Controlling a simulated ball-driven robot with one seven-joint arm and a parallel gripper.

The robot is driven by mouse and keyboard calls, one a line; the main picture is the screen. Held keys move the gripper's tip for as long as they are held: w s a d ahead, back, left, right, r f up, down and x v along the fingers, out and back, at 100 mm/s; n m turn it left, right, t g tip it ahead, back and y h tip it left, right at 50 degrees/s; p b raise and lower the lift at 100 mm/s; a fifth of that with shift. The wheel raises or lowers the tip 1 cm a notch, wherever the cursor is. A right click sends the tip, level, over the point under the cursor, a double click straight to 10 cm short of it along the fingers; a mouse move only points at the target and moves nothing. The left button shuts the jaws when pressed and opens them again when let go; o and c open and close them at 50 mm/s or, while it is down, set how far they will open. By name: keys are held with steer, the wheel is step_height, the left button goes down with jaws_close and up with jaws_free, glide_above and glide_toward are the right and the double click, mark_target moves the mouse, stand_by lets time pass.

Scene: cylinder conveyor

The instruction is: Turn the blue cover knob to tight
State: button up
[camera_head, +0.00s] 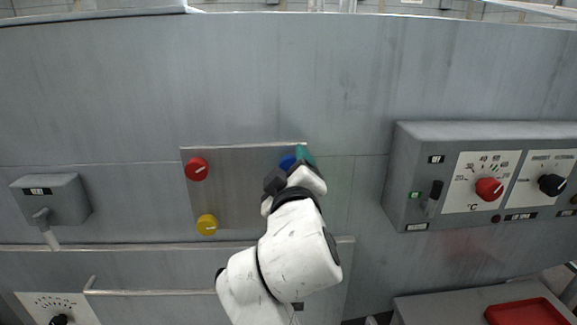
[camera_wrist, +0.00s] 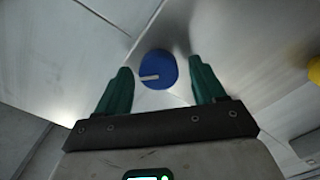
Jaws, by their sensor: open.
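The blue cover knob (camera_wrist: 160,66) is round with a white pointer line, set on a metal plate. In the wrist view it lies between and just beyond the green fingertips of my gripper (camera_wrist: 161,82), which stand apart on either side of it. Its pointer line runs toward the left of that view. I cannot tell whether the fingers touch the knob.
The plate (camera_head: 240,185) also carries a red knob (camera_head: 197,169) at upper left and a yellow knob (camera_head: 207,224) at lower left. A control box (camera_head: 410,150) with dials juts out at right. A lever box (camera_head: 68,195) is at left. A rail (camera_head: 130,246) runs below the plate.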

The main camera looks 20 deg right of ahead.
steer(key=shift+w+d, duration=0.1)
steer(key=shift+w, duration=0.05)
steer(key=shift+c, duration=0.3)
steer(key=c, duration=1)
steer(key=shift+f+m+b, duration=0.1)
steer(key=shift+m+b, duration=0.2)
steer(key=shift+d+m+b, duration=0.15)
steer(key=shift+m+b, duration=3.9)
steer(key=shift+m, duration=2.25)
steer(key=shift+d+m+b, duration=0.1)
steer(key=shift+m+b, duration=3.9)
steer(key=shift+m, duration=2.3)
